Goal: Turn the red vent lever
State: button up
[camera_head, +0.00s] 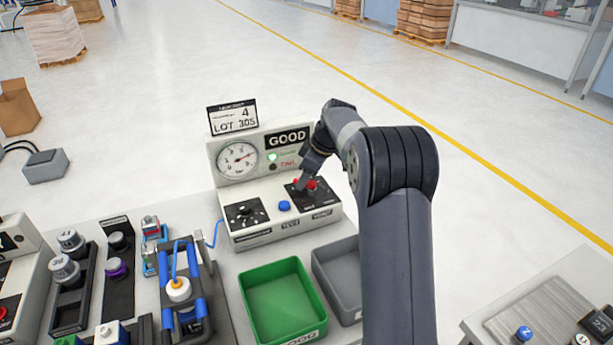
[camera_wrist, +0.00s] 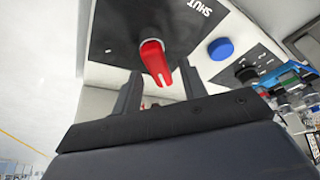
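The red vent lever (camera_head: 307,184) sits on a dark plate at the right of the tester's sloped front panel, above the "VENT" label. In the wrist view the red lever (camera_wrist: 154,62) has a white line along it and points toward my gripper. My gripper (camera_wrist: 160,84) has its two dark fingers apart, one on each side of the lever's free end. I cannot tell whether either finger touches it. In the head view my gripper (camera_head: 305,178) is at the lever and partly covers it. A "SHUT" marking shows on the plate (camera_wrist: 180,25).
The tester (camera_head: 230,187) has a gauge, a lit green lamp by "GOOD", a blue button (camera_head: 284,205) and a black knob (camera_head: 245,212). A green bin (camera_head: 283,300) and a grey bin (camera_head: 338,270) stand in front. A blue-handled fixture (camera_head: 183,285) is at left.

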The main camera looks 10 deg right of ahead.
grip_shut()
dwell(0.4)
jog(key=m, duration=0.2)
jog(key=m+t+h, duration=0.1)
jog(key=m, duration=0.1)
jog(key=shift+w+d+m+t, duration=0.2)
jog(key=shift+m+t, duration=0.1)
jog(key=shift+m, duration=0.1)
jog(key=m, duration=0.1)
jog(key=m+h, duration=0.1)
jog(key=m, duration=0.1)
jog(key=m+h+p, duration=0.1)
jog(key=shift+w+d+m, duration=0.1)
jog(key=shift+d+m, duration=0.2)
jog(key=m, duration=0.1)
jog(key=m+h, duration=0.1)
jog(key=m, duration=0.2)
jog(key=shift+d+h, duration=0.3)
jog(key=shift+d+m+h, duration=0.15)
jog(key=shift+m+h, duration=0.25)
jog(key=shift+m, duration=0.7)
jog(key=shift+d+m+h, duration=0.1)
jog(key=shift+m+h, duration=0.3)
jog(key=shift+m, duration=0.7)
